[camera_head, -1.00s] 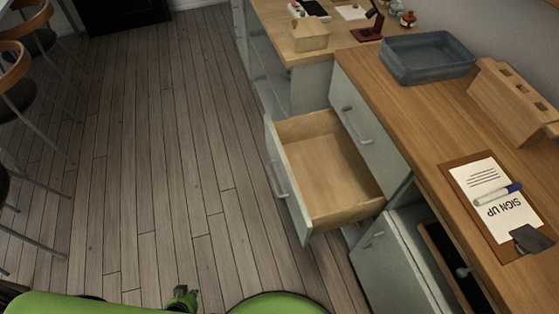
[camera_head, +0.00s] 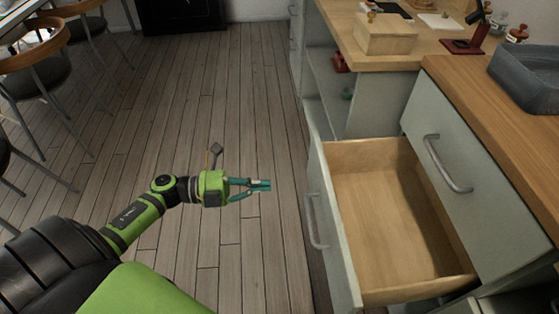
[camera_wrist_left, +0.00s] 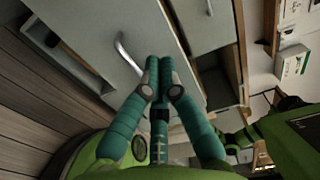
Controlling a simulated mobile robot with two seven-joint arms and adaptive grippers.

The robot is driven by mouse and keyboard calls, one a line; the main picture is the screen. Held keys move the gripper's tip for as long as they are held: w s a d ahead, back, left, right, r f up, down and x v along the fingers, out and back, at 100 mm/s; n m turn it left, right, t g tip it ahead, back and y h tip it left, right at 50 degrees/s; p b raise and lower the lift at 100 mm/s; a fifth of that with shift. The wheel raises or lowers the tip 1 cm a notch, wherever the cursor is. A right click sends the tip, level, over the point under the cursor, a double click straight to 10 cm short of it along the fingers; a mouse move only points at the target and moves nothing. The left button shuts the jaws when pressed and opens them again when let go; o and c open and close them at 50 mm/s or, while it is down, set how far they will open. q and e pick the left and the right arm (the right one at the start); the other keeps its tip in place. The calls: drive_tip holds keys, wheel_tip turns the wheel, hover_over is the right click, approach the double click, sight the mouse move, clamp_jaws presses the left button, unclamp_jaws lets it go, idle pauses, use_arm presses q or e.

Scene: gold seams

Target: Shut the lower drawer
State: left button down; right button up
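The lower drawer (camera_head: 335,235) is pulled well out in the head view, below a closed upper drawer (camera_head: 460,190). Its pale grey-green front has a metal bar handle, and its wooden inside looks empty. My left gripper (camera_head: 264,186) is to the left of the drawer front, apart from it in the picture, pointing right. Its teal fingers are together with nothing between them. In the left wrist view the shut fingertips (camera_wrist_left: 158,62) point towards a pale front with a bar handle (camera_wrist_left: 128,52). Whether they touch it cannot be told. My right gripper does not show.
Wooden floor (camera_head: 240,100) lies clear left of the cabinets. Chairs (camera_head: 40,75) stand at the far left. The counter (camera_head: 500,95) carries a grey basin (camera_head: 525,75) at right. A wooden box (camera_head: 386,34) sits on the farther counter.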

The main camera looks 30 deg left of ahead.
sight(323, 180)
use_arm(q)
drive_tip(key=x, duration=1.1)
drive_tip(key=shift+w+d, duration=0.2)
drive_tip(key=shift+w, duration=0.05)
drive_tip(key=shift+w+d, duration=0.1)
drive_tip(key=shift+d, duration=0.05)
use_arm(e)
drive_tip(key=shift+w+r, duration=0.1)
use_arm(q)
drive_tip(key=shift+d, duration=0.1)
drive_tip(key=shift+w+d, duration=0.25)
drive_tip(key=shift+d, duration=0.05)
drive_tip(key=b+x, duration=0.2)
drive_tip(key=x, duration=1.8)
drive_tip(key=shift+w+d, duration=0.15)
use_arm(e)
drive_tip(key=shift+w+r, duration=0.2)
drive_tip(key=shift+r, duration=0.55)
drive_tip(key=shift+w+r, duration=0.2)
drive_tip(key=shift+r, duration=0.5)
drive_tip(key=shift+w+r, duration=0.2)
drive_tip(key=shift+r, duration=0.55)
use_arm(q)
drive_tip(key=shift+f, duration=0.1)
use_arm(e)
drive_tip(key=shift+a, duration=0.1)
